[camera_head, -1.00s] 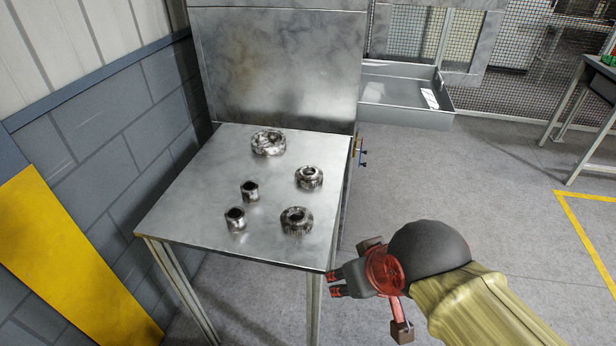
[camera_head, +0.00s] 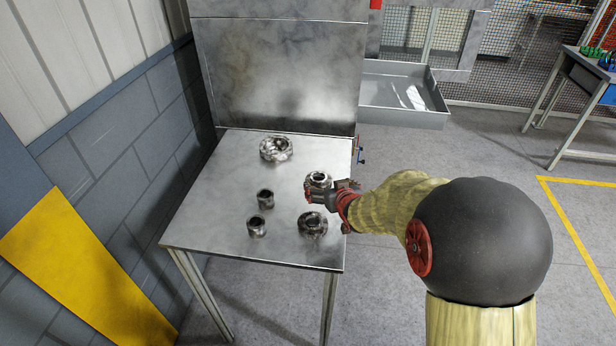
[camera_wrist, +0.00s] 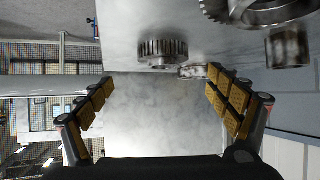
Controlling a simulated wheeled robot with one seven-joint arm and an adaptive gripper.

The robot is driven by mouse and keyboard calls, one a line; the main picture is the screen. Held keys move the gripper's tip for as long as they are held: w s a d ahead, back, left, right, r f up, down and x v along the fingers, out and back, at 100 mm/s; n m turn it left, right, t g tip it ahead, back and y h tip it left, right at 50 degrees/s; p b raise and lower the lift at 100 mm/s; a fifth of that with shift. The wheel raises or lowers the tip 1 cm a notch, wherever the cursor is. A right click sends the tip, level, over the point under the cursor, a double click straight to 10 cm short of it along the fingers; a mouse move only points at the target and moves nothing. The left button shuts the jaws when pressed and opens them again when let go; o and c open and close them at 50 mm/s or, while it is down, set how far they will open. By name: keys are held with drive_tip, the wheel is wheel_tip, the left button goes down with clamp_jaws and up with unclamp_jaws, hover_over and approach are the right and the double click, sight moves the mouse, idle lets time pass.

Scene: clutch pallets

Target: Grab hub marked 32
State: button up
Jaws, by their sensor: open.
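Several dark, worn metal parts sit on a steel table (camera_head: 205,215). A toothed hub (camera_head: 318,178) stands at the table's right side, and my open gripper (camera_head: 328,193) is right at it, partly covering it. In the wrist view, a toothed hub (camera_wrist: 162,50) lies ahead of the open fingers (camera_wrist: 154,78), with nothing between the pads. A second toothed hub (camera_head: 313,223) sits nearer the front. A larger ring-shaped part (camera_head: 276,149) sits at the back. Two small sleeves (camera_head: 265,198) (camera_head: 257,226) stand left of the hubs. No number 32 is legible on any part.
A steel back panel (camera_head: 278,75) rises behind the table, and a block wall (camera_head: 110,150) with a yellow panel (camera_head: 85,265) stands at left. A grey tray (camera_head: 400,115) is behind right. The table's left part is bare.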

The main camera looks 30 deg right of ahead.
sight(317, 176)
drive_tip(key=b+x, duration=0.1)
drive_tip(key=x, duration=0.1)
drive_tip(key=shift+w+f, duration=0.2)
drive_tip(key=shift+f, duration=0.05)
drive_tip(key=shift+a+b+x, duration=0.15)
drive_tip(key=shift+b+x, duration=0.45)
drive_tip(key=shift+x, duration=0.8)
drive_tip(key=shift+a+b+x, duration=0.1)
drive_tip(key=shift+b+x, duration=0.45)
drive_tip(key=shift+x, duration=0.8)
drive_tip(key=shift+w+r, duration=0.15)
drive_tip(key=shift+c, duration=1.3)
drive_tip(key=c, duration=1.5)
drive_tip(key=shift+r, duration=0.1)
drive_tip(key=shift+c, duration=0.4)
